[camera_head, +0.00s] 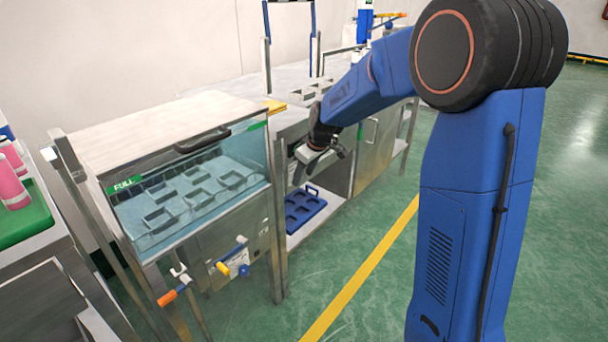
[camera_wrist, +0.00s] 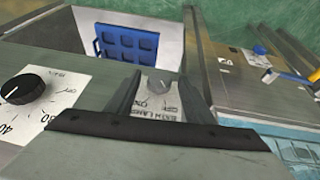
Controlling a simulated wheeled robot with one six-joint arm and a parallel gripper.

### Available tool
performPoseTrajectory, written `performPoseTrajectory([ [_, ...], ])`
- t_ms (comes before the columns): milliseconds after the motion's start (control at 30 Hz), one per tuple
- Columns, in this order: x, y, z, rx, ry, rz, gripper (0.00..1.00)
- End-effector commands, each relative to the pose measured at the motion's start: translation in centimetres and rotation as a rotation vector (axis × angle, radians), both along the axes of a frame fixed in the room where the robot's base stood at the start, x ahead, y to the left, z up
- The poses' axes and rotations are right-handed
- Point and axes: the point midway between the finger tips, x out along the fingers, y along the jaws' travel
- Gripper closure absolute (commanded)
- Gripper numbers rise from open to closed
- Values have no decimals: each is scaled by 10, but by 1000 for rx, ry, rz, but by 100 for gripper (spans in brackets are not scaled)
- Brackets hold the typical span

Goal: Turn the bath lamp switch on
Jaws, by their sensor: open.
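The bath lamp switch (camera_wrist: 160,84) is a small grey knob on a white label with ON and OFF lettering, set in a grey panel. In the wrist view it shows between the two fingers of my gripper (camera_wrist: 163,79). The fingers are open, one on each side of the label. I cannot tell whether they touch the knob, or exactly which way it points. In the head view my gripper (camera_head: 318,154) is at the front of the bench, right of the water bath (camera_head: 190,190); the switch is not discernible there.
A black dial (camera_wrist: 22,88) with a number scale sits left of the switch. A blue tray (camera_head: 303,211) stands in the open bay below. The bath has a black handle (camera_head: 203,139) and valves with orange (camera_head: 172,296) and yellow (camera_head: 223,268) grips. Green floor in front is clear.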

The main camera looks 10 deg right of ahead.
Motion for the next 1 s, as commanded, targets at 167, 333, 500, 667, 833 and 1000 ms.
performPoseTrajectory([
  [167, 0, 0, 0, 0, 0, 0, 52],
  [333, 0, 0, 0, 0, 0, 1, 81],
  [500, 0, 0, 0, 0, 0, 0, 94],
  [667, 1, -1, 0, 13, 9, 1, 93],
  [833, 2, -3, 0, 63, 46, -2, 93],
  [1000, 4, -6, -1, 156, 115, -3, 93],
])
